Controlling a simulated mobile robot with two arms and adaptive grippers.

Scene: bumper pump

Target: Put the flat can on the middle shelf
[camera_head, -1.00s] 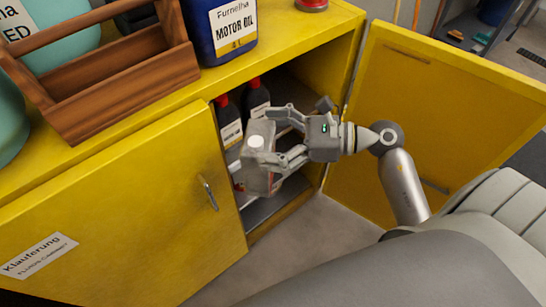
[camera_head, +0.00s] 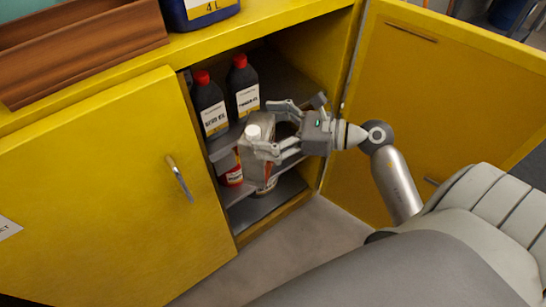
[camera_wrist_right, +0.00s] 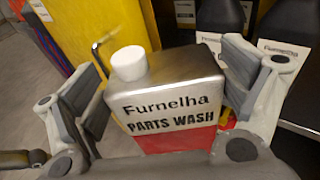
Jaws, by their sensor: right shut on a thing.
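The flat can (camera_head: 257,168) is a grey metal can with a white cap. In the right wrist view the can (camera_wrist_right: 170,83) shows a "Furnelha PARTS WASH" label and a red lower part. My right gripper (camera_head: 268,132) is shut on it, with one finger on each side, and holds it roughly upright in front of the open cabinet. My left gripper is not in view.
Two dark bottles with red caps (camera_head: 210,104) (camera_head: 243,86) stand on the shelf above. A red-and-white container (camera_head: 230,168) stands lower, left of the can. The yellow left door (camera_head: 100,190) is closed; the right door (camera_head: 410,100) stands open behind my arm.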

